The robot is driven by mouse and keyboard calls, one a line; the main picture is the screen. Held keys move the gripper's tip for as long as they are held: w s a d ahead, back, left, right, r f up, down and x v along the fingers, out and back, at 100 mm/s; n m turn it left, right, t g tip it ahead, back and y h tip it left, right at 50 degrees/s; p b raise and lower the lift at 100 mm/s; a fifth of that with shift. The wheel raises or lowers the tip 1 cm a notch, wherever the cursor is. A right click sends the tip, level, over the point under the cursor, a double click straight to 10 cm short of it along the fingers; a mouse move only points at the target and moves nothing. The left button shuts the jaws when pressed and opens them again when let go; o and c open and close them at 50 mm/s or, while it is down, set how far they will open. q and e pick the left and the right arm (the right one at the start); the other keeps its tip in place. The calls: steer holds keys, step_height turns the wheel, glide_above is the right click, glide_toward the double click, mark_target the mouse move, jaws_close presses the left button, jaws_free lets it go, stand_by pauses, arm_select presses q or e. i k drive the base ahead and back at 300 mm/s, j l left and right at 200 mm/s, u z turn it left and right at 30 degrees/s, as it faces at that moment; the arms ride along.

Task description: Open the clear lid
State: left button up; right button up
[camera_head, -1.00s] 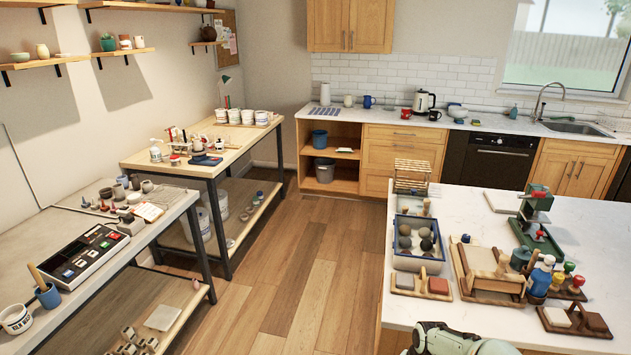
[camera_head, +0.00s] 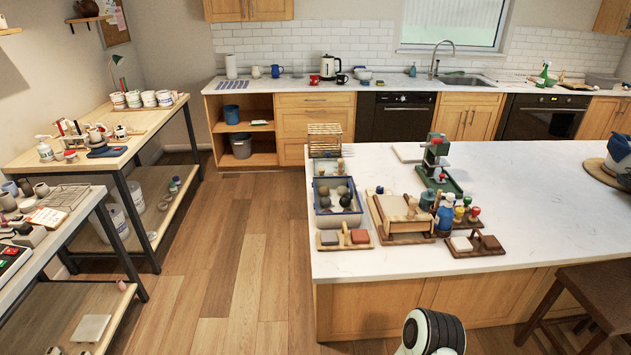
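A blue-rimmed box (camera_head: 322,221) stands near the left edge of the white island counter. Several grey and brown round lumps (camera_head: 342,190) show inside it. I cannot make out for sure whether a clear lid covers the box, and no other clear lid can be told apart at this size. A white and black part of my own arm shows at the bottom edge, in front of the island. Neither gripper is in view.
Close around the box are a wooden rack (camera_head: 324,139), a wooden tray (camera_head: 404,238), a green press (camera_head: 436,160) and a blue bottle (camera_head: 445,214). The island's front right top is clear. A brown stool (camera_head: 598,297) stands at the right. The floor left of the island is free.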

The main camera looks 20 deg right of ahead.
mark_target(348, 183)
steer(key=i+j+z, duration=0.2)
steer(key=z, duration=0.25)
steer(key=i+j+z, duration=0.25)
steer(key=z, duration=0.2)
steer(key=i+j+z, duration=0.1)
steer(key=j, duration=0.25)
steer(key=i+j+z, duration=0.1)
steer(key=i+j, duration=0.3)
steer(key=j, duration=0.3)
steer(key=l+z, duration=0.05)
